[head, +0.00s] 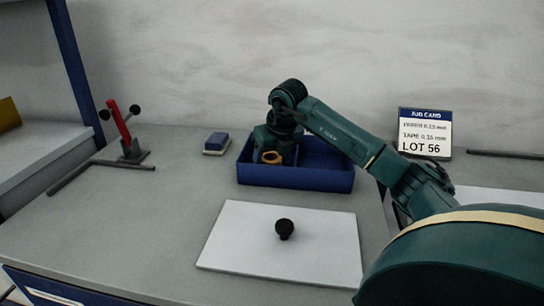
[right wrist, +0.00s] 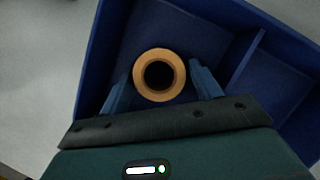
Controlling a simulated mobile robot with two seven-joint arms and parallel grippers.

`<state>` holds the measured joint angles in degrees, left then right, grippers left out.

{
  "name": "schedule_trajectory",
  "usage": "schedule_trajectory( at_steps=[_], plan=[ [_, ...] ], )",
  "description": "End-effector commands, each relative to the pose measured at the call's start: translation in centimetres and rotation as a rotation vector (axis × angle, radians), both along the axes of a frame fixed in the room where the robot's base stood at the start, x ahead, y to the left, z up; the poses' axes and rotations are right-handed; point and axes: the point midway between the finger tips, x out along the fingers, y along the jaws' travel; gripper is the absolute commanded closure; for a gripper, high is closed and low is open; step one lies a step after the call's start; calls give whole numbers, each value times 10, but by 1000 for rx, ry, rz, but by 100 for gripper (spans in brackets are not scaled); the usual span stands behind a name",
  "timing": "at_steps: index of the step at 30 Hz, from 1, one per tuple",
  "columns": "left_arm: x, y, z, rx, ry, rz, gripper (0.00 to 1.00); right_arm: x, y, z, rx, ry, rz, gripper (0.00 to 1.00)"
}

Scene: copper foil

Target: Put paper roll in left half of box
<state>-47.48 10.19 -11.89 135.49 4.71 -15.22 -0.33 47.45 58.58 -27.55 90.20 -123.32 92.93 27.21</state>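The paper roll (right wrist: 136,81) is a tan ring with a dark hole. It is over or in the left compartment of the blue box (head: 300,179). In the head view the paper roll (head: 272,157) shows just below my right gripper (head: 268,150). Whether the roll rests on the box floor cannot be told. A divider (right wrist: 246,66) separates the left compartment from the empty right one. My left gripper is not in view.
A white board (head: 240,240) with a black knob (head: 285,229) lies in front of the box. A blue and pale block (head: 216,143) sits left of the box. A red-handled stand (head: 121,130) is farther left. A job card (head: 425,133) stands behind right. The left tabletop is mostly clear.

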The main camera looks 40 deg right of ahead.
Motion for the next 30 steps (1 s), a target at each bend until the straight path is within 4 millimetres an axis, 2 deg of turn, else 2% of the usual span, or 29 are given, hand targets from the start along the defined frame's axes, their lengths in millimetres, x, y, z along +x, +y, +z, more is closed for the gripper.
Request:
schedule_trajectory(
  at_steps=[3,10,14,24,30],
  plan=[
    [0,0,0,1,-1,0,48,0,0,0,0,0,0,27],
    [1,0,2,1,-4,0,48,0,0,1,0,0,0,27],
    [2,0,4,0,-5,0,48,-2,0,10,-1,-3,0,27],
    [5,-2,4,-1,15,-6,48,-27,7,75,-2,-5,1,27],
    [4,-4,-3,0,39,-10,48,-39,10,103,-1,-3,0,27]
  ],
)
